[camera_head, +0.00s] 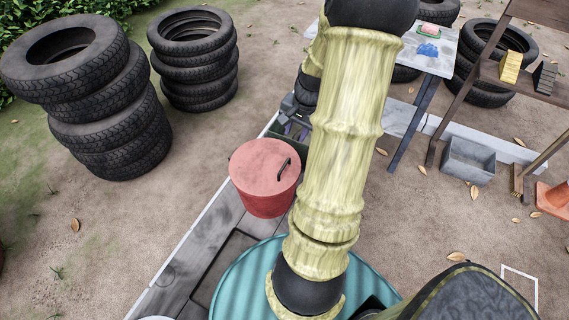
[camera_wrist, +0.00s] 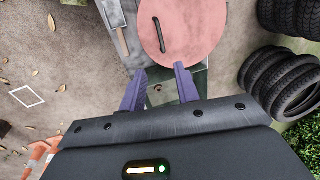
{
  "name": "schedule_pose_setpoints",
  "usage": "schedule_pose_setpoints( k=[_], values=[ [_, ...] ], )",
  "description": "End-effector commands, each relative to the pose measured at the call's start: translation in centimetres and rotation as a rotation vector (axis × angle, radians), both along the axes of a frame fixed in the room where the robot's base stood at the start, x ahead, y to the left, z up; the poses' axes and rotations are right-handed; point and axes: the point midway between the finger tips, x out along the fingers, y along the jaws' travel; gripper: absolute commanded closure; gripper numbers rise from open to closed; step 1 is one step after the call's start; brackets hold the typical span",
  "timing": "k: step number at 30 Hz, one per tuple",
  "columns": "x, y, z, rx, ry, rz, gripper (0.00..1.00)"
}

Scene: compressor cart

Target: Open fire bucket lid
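The fire bucket (camera_head: 265,203) is red and stands on a grey platform. Its flat, paler red lid (camera_head: 257,160) lies closed on top, with a dark bar handle (camera_head: 284,169) near the right edge. In the wrist view the lid (camera_wrist: 185,35) and its handle (camera_wrist: 158,34) show just beyond my fingertips. My gripper (camera_wrist: 160,71) has two purple fingers spread apart with nothing between them. I cannot tell whether a finger touches the bucket.
Tall tyre stacks stand at the left (camera_head: 105,120) and back (camera_head: 195,60). A teal ribbed drum top (camera_head: 235,285) is in front. A table (camera_head: 432,55), a wooden shelf (camera_head: 530,85), a grey bin (camera_head: 468,160) and an orange cone (camera_head: 553,198) are at the right.

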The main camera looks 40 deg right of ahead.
Motion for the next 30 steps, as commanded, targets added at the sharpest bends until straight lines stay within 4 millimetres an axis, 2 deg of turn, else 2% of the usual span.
schedule_pose_setpoints(
  k=[4, 8, 30],
  values=[
    [0.1, 0.2, -0.4, 0.001, 0.001, 0.005, 0.68],
    [0.4, 0.4, -1.5, 0.001, 0.002, 0.007, 0.68],
    [2.6, 1.4, -14.0, 0.002, 0.002, 0.008, 0.68]
  ],
)
